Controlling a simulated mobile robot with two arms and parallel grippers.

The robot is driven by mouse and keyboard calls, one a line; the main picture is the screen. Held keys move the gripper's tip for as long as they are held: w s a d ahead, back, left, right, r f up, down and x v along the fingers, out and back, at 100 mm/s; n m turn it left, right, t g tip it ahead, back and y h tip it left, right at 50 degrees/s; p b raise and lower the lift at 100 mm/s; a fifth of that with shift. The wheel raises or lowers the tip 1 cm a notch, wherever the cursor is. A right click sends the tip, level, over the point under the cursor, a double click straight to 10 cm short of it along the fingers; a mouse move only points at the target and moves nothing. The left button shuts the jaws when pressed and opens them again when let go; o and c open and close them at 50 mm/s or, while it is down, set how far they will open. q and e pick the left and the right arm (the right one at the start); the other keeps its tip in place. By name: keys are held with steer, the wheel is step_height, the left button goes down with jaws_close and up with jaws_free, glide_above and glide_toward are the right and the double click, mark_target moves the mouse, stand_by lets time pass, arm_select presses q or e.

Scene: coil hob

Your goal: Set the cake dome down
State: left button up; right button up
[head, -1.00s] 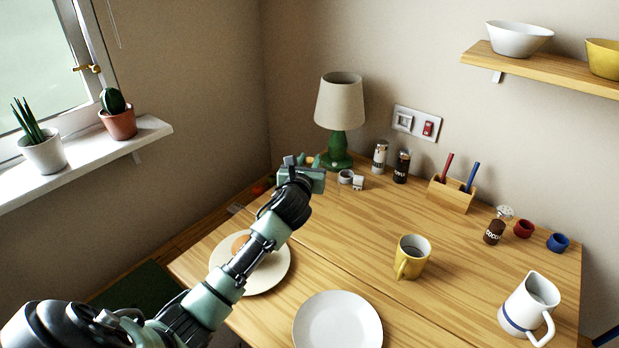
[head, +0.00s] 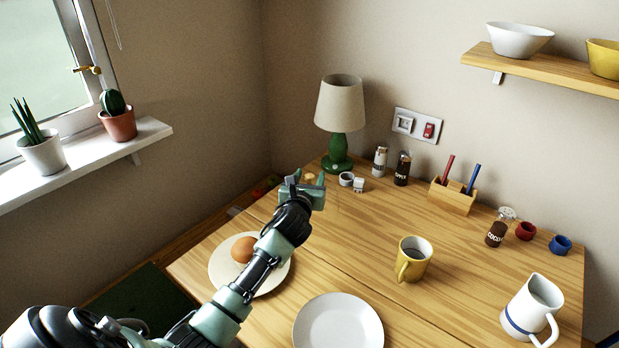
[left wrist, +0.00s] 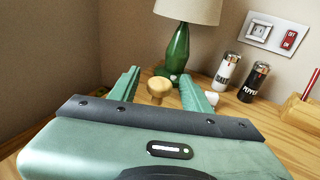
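My left gripper (head: 306,180) is over the far left part of the table, in front of the lamp. In the left wrist view its two green fingers (left wrist: 160,92) stand apart, with a round wooden knob (left wrist: 159,88) between them. A gap shows on each side of the knob. The knob looks like the cake dome's handle; a bit of it also shows between the fingers in the head view (head: 309,177). The dome's body cannot be made out, hidden by the gripper. My right gripper is not in view.
A green lamp (head: 337,145) stands close behind the gripper, with small white cups (head: 346,179) and shakers (head: 380,160) to its right. An empty plate (head: 338,325) and yellow mug (head: 412,260) stand nearer.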

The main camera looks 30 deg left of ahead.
arm_select(q)
steer(key=v, duration=1.2)
steer(key=shift+p, duration=0.35)
steer(key=shift+r, duration=0.1)
